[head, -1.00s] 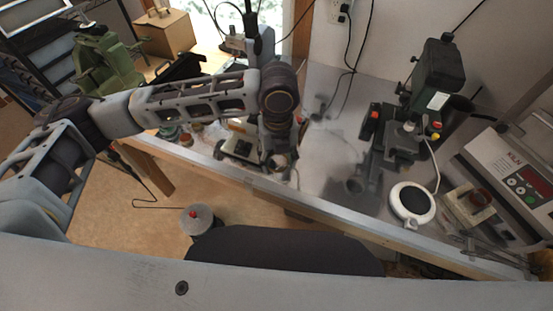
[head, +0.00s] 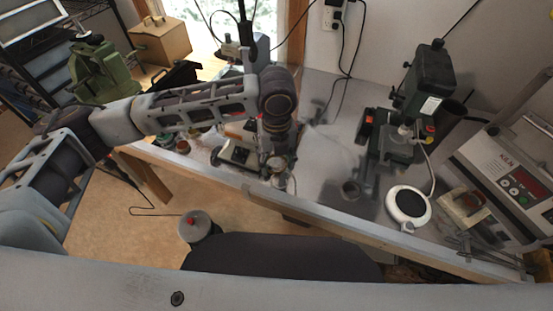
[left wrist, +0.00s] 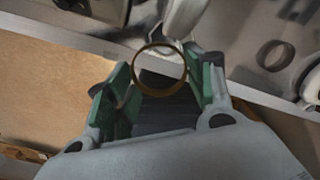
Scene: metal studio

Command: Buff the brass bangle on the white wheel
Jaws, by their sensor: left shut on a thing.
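The brass bangle (left wrist: 160,70) is a thin brown-gold ring at the fingertips of my left gripper (left wrist: 160,88) in the left wrist view. The green-padded fingers are shut on it, and the ring stands out past them. In the head view my left gripper (head: 279,165) hangs over the near edge of the metal bench, and the bangle cannot be made out there. A pale white shape (left wrist: 186,18), possibly the white wheel, is just beyond the bangle in the left wrist view. I cannot tell whether they touch. My right gripper is not in view.
A small bench machine (head: 240,152) stands beside my left gripper. Further right are a green drill press (head: 428,78), a white round pad (head: 408,206) and a kiln (head: 508,170). The bench middle is mostly clear.

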